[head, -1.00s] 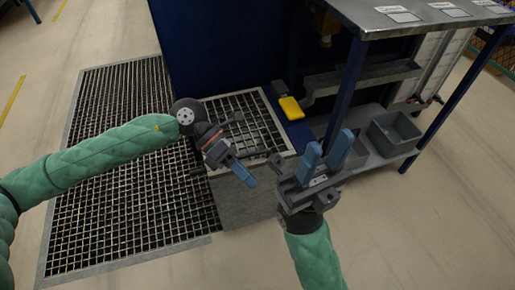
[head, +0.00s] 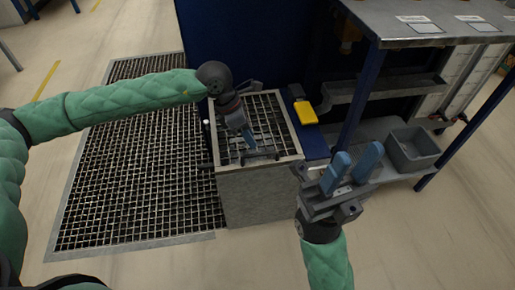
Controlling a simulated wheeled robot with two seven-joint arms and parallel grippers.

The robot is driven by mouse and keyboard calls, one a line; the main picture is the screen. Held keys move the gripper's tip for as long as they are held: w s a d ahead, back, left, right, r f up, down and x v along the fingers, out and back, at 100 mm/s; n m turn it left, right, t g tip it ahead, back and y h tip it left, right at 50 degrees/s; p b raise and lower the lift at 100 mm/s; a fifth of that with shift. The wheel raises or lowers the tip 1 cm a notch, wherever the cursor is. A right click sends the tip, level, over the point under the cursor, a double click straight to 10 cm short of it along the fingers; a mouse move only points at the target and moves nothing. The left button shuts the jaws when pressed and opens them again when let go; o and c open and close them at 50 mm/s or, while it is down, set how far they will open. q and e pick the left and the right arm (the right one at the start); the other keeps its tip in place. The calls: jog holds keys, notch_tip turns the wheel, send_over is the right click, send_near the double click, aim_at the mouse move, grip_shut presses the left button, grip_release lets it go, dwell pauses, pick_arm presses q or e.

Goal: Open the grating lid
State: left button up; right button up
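The grating lid (head: 272,112) is a metal grid in a pale frame. It lies flat on top of a grey box (head: 262,193) in the middle of the head view. A dark bar (head: 268,155) shows near the lid's front edge. My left gripper (head: 251,146) points down over the lid, with its blue fingertip close to that bar. I cannot tell whether it touches the bar or whether its fingers are apart. My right gripper (head: 352,166) is open and empty, to the right of the box's front corner. Its two blue fingers stand apart.
A floor grating (head: 130,170) spreads left of the box. A blue panel (head: 245,45) stands behind it. A yellow pedal-like part (head: 304,112) is right of the lid. A workbench (head: 420,22) with a grey bin (head: 412,150) on its lower shelf is at the right.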

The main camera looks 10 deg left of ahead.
pick_arm(q)
jog(key=b+x, duration=0.1)
jog(key=x, duration=0.4)
jog(key=shift+d+f, duration=0.1)
jog(key=shift+f, duration=0.25)
grip_shut()
